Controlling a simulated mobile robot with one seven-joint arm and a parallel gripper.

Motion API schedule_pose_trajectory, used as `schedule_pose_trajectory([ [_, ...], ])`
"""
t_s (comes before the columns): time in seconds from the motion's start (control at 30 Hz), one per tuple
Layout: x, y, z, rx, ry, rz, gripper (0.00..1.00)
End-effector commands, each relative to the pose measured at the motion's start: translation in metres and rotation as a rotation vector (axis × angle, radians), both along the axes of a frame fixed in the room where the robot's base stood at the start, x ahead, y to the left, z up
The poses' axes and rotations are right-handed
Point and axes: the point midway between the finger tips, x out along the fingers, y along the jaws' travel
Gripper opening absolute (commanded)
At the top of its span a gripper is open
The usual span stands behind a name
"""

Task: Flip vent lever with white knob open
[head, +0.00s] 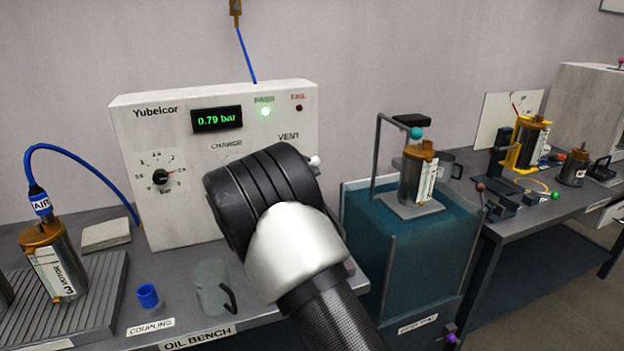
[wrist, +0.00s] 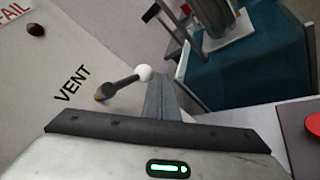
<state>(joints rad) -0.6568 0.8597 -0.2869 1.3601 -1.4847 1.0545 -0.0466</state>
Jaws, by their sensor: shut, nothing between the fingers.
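The vent lever (wrist: 122,84) shows in the wrist view as a dark rod on a brass-coloured pivot, beside the VENT lettering on the pale panel. Its white knob (wrist: 146,73) is at the rod's free end, up and right of the pivot. The knob also shows in the head view (head: 314,161), just right of my arm, near the panel's right side; the rest of the lever is hidden there. My gripper (wrist: 159,83) is shut and empty, its fingers just right of the knob. I cannot tell whether they touch it. In the head view my wrist hides the fingers.
The white Yubelcor box (head: 185,215) reads 0.79 bar, with its green light lit. A glass mug (head: 212,288) and blue coupling (head: 148,295) stand on the bench before it. A teal tank (head: 415,250) stands right of the box, with a metal canister (head: 417,178) above it.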

Motion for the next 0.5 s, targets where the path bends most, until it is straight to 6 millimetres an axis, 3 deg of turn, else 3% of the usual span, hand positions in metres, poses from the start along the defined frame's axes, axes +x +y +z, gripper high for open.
schedule_pose_trajectory([
  [0.5, 0.0025, -0.0072, 0.0071, 0.0, -0.001, 0.0, 0.0],
])
